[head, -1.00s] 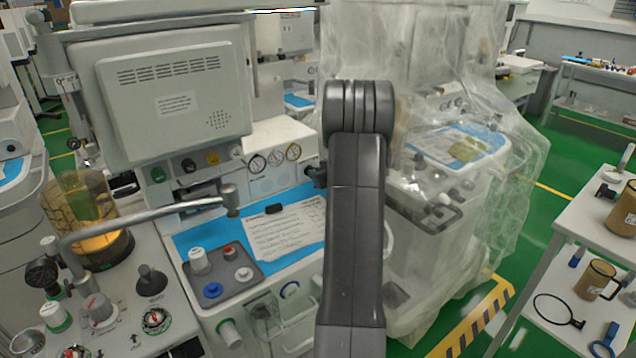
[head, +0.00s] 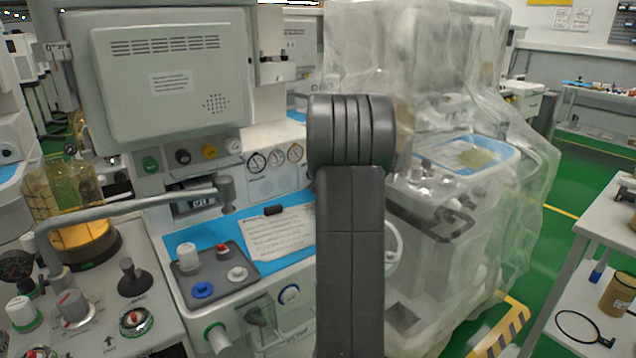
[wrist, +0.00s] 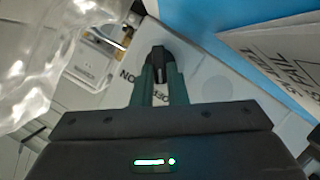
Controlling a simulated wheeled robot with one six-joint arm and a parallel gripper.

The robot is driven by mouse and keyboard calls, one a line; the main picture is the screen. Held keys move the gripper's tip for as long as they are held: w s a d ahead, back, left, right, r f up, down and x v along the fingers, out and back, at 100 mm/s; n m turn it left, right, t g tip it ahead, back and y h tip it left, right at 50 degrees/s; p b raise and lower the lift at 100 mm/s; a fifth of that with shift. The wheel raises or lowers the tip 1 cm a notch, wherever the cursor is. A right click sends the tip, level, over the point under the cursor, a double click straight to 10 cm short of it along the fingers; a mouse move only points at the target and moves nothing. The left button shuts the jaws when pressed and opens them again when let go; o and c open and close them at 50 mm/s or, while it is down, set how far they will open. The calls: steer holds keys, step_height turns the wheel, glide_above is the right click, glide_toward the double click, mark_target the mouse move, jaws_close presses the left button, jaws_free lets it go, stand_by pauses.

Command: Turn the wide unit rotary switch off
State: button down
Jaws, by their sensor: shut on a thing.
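In the wrist view, my gripper (wrist: 158,88) is shut on a black rotary switch (wrist: 158,62), with one dark green finger on each side of it. The switch stands on a pale panel (wrist: 205,85) with printed lettering beside it. "ON" is readable to its left; the lettering between the fingers is partly covered. I cannot tell exactly where the switch points. In the head view, my dark arm hides the gripper and the switch. The unit with the large grey monitor (head: 165,75) stands left of the arm, with a blue work surface (head: 190,240).
A paper sheet (head: 280,235) lies on the blue surface and also shows in the wrist view (wrist: 285,60). A plastic-draped unit (head: 450,240) stands right of my arm. A bent metal pipe (head: 130,207) crosses the left side. Green floor (head: 570,225) is open at right.

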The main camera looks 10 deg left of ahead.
stand_by(0.4)
steer(key=c, duration=1.4)
jaws_free()
steer(key=shift+c, duration=0.2)
steer(key=p+v, duration=0.2)
steer(key=v, duration=1.2)
steer(key=shift+a, duration=0.1)
steer(key=b+x, duration=0.1)
steer(key=x, duration=1.3)
steer(key=shift+b, duration=0.4)
